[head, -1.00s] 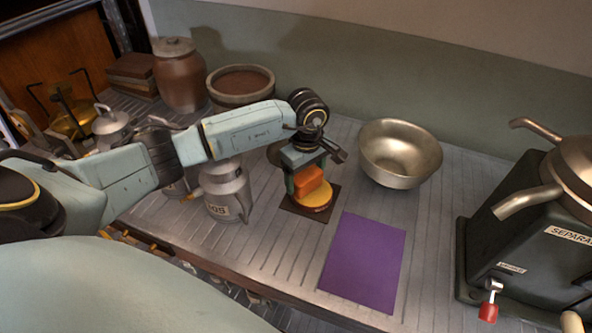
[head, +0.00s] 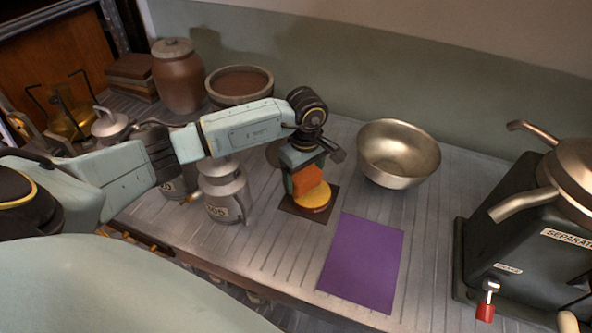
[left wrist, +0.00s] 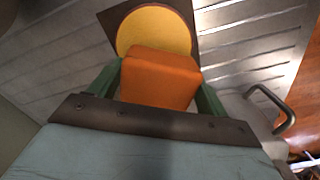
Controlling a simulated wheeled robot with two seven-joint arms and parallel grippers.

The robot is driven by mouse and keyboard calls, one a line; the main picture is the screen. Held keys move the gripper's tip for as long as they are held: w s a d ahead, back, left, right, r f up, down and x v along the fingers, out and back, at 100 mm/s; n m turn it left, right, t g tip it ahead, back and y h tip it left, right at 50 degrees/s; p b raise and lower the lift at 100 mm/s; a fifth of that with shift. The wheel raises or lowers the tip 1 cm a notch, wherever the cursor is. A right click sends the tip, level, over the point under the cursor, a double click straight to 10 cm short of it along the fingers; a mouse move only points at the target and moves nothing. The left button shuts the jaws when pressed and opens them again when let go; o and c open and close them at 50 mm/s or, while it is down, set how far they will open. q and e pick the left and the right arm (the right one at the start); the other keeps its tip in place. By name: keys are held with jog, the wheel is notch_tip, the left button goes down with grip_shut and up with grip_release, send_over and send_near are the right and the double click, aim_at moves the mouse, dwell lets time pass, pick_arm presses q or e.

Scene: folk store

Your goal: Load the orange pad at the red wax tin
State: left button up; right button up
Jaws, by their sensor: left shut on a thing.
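My left gripper (head: 305,180) is shut on the orange pad (head: 308,178), a small block. In the left wrist view the pad (left wrist: 160,79) sits between the two green fingers. Below and beside it is a round tin with yellow wax (head: 314,196) and a reddish side, on a dark square mat (head: 291,207). In the left wrist view the yellow wax (left wrist: 153,27) is partly covered by the pad. I cannot tell whether the pad touches the wax. My right gripper is not in view.
A purple sheet (head: 362,262) lies to the right of the mat. A metal bowl (head: 398,155) stands behind it and a separator machine (head: 520,225) at the right. A milk can (head: 222,190) stands close to the left of the tin.

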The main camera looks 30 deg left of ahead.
aim_at(314, 176)
pick_arm(q)
jog(key=shift+w+d+r+p, duration=0.15)
jog(key=shift+d+r+p, duration=0.45)
jog(key=shift+p, duration=0.1)
jog(key=shift+w+d+r+p, duration=0.1)
jog(key=shift+d+r+p, duration=0.15)
jog(key=shift+r+p, duration=0.35)
jog(key=shift+w+d+r+p, duration=0.1)
jog(key=shift+d+r+p, duration=0.15)
jog(key=shift+r, duration=0.65)
jog(key=shift+d+r, duration=0.1)
jog(key=shift+r, duration=0.05)
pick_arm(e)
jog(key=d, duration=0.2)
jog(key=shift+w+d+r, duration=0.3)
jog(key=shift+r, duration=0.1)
pick_arm(q)
jog(key=shift+r, duration=0.1)
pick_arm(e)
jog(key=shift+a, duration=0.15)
